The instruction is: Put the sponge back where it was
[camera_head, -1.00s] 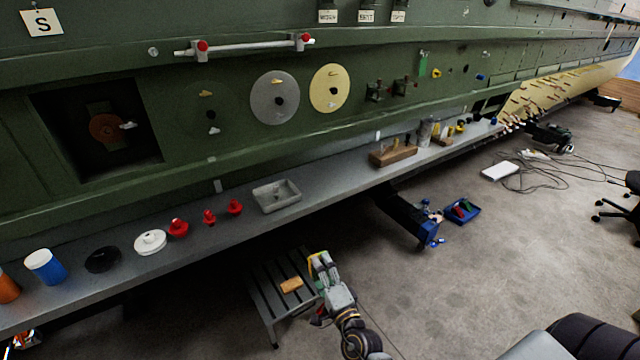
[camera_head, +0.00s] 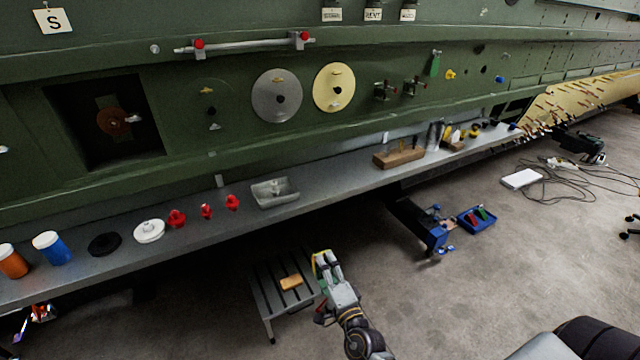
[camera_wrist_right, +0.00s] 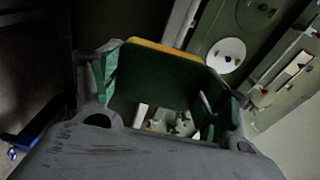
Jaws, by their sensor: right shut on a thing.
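The sponge (camera_wrist_right: 160,75), dark green with a yellow layer along one edge, fills the space between the fingers in the right wrist view. My right gripper (camera_head: 323,260) is shut on it, with a green finger pad at each side. In the head view the gripper hangs over the floor just right of a grey step stool (camera_head: 262,298), below the shelf. Only a thin yellow-green edge of the sponge shows there. My left gripper is not in view.
An orange-tan block (camera_head: 291,282) lies on the stool. The long grey shelf (camera_head: 335,182) carries a grey tray (camera_head: 275,192), red knobs, jars and a wooden block (camera_head: 398,157). A blue bin (camera_head: 483,219) stands on the floor at right.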

